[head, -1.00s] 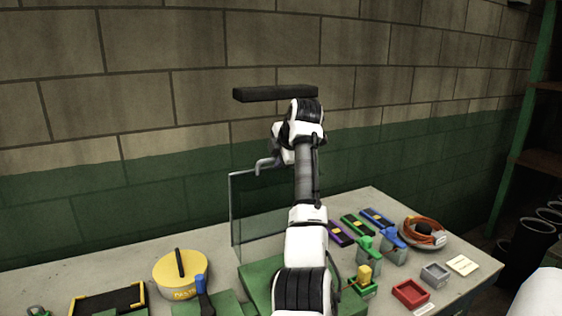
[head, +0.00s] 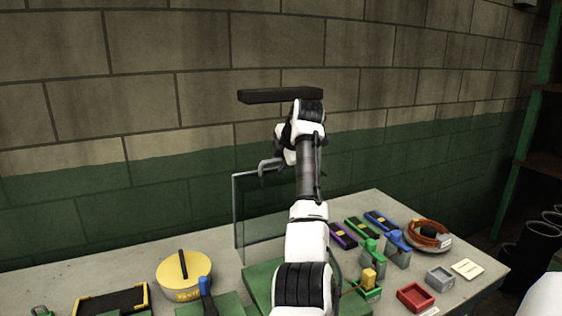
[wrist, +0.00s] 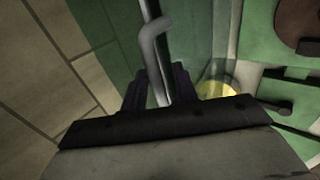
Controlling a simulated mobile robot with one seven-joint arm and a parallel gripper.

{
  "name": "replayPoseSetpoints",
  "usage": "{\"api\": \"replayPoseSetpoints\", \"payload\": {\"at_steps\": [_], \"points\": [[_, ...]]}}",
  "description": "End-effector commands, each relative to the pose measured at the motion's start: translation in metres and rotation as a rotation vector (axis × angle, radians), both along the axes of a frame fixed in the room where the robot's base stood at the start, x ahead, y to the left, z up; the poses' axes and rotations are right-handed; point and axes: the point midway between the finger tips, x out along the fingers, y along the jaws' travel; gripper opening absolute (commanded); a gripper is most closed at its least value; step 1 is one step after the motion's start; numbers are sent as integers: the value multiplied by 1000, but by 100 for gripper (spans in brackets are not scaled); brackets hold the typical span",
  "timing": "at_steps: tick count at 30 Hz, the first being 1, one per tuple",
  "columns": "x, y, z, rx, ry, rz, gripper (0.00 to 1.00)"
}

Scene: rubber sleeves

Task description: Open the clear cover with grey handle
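The clear cover (head: 258,220) stands upright as a see-through pane with a dark edge, over the back of the green base (head: 262,280). Its grey handle (head: 266,166) is at the upper edge, by my gripper (head: 276,160). In the wrist view the bent grey handle (wrist: 153,45) runs down between the two dark fingers of my gripper (wrist: 158,90). The fingers lie close on both sides of it and appear shut on it. My arm hides the right part of the cover and much of the base in the head view.
A yellow round container (head: 184,276) and a black tray (head: 112,300) stand to the left. To the right are coloured blocks, a red box (head: 415,298), a grey box (head: 440,279) and a cable coil (head: 429,236). A block wall is close behind, with a dark bar (head: 280,94) seen above my wrist.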

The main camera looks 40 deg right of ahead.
Motion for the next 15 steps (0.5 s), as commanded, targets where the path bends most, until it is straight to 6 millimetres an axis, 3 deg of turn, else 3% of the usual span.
{"api": "replayPoseSetpoints", "payload": {"at_steps": [8,15], "points": [[-12,2,12,-2,-3,0,30],[-47,11,54,-3,-4,-1,30]]}}
